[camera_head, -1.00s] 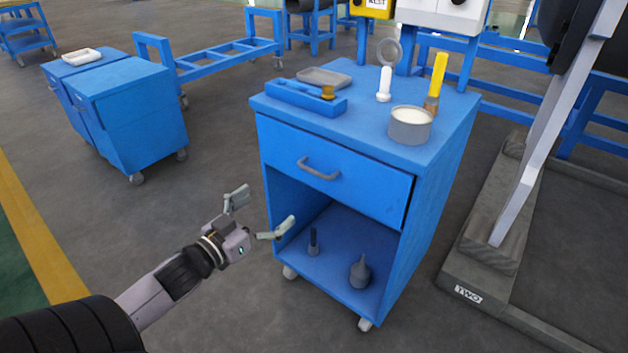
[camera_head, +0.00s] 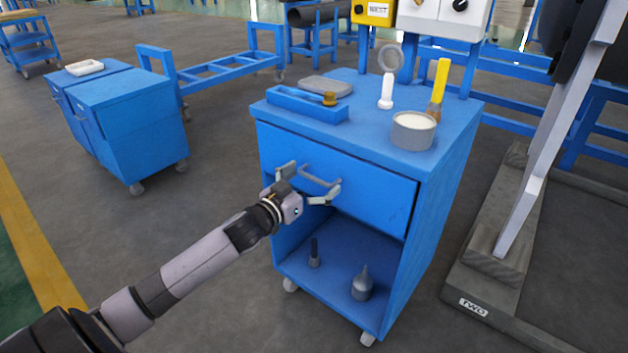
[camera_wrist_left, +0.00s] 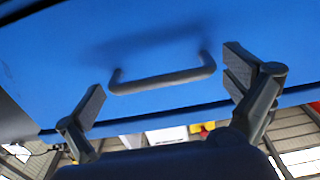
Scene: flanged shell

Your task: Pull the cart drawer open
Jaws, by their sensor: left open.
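The blue cart (camera_head: 432,214) stands ahead with its drawer (camera_head: 376,194) shut flush in the upper front. A grey bar handle (camera_head: 318,177) sits on the drawer front. My left gripper (camera_head: 308,182) is open at the handle, with one finger at each end of it in the head view. In the left wrist view the handle (camera_wrist_left: 163,80) lies between the spread fingers (camera_wrist_left: 165,97) and a little beyond them. The fingers look apart from the handle. My right gripper is not in view.
The open shelf below holds an oil can (camera_head: 362,285). A grey stand base (camera_head: 490,250) is at right.

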